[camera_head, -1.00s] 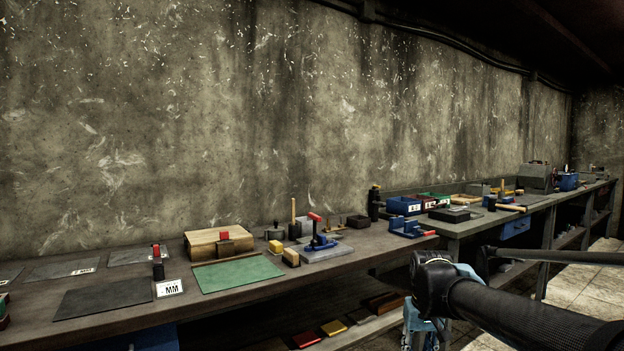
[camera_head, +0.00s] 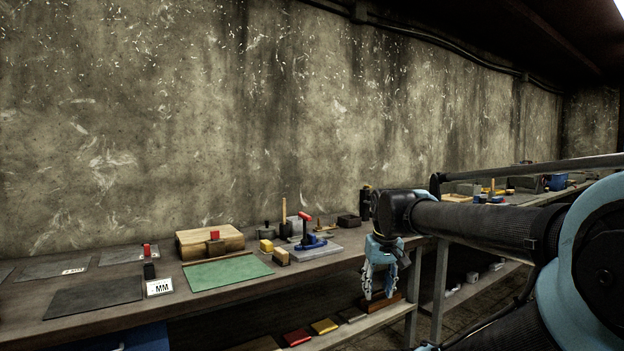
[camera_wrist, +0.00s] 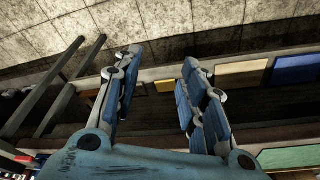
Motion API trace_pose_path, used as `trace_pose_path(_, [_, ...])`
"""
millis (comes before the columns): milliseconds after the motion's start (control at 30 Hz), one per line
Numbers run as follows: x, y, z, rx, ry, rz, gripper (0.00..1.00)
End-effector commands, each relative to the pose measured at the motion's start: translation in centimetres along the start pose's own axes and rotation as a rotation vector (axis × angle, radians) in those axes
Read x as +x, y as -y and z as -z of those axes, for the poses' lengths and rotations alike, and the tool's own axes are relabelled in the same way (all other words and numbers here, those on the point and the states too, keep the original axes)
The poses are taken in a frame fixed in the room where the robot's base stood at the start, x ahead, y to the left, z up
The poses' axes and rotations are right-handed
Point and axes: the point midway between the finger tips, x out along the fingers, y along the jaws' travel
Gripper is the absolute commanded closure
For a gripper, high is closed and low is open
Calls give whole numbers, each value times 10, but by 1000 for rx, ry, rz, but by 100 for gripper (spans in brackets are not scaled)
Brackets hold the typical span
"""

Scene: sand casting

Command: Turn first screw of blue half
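My gripper (camera_head: 378,285) hangs fingers-down in front of the workbench edge, right of the blue fixture. In the wrist view its two fingers (camera_wrist: 160,65) stand apart with nothing between them. A blue fixture with a red-topped handle (camera_head: 311,242) sits on a grey plate (camera_head: 325,250) on the bench. I cannot tell whether it is the blue half, and no screw can be made out. The gripper does not touch the fixture.
A lower shelf (camera_head: 375,314) holds coloured flat pieces, including a yellow one (camera_head: 324,326). The wall stands behind.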

Motion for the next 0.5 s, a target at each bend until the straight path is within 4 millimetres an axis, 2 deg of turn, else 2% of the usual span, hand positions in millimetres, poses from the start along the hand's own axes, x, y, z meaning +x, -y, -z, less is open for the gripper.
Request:
trace_pose_path(33, [-18,6,25,-23,-8,7,62])
trace_pose_path(200, [-67,26,98,-87,-38,27,62])
trace_pose_path(500, [-140,77,223,-202,-91,63,62])
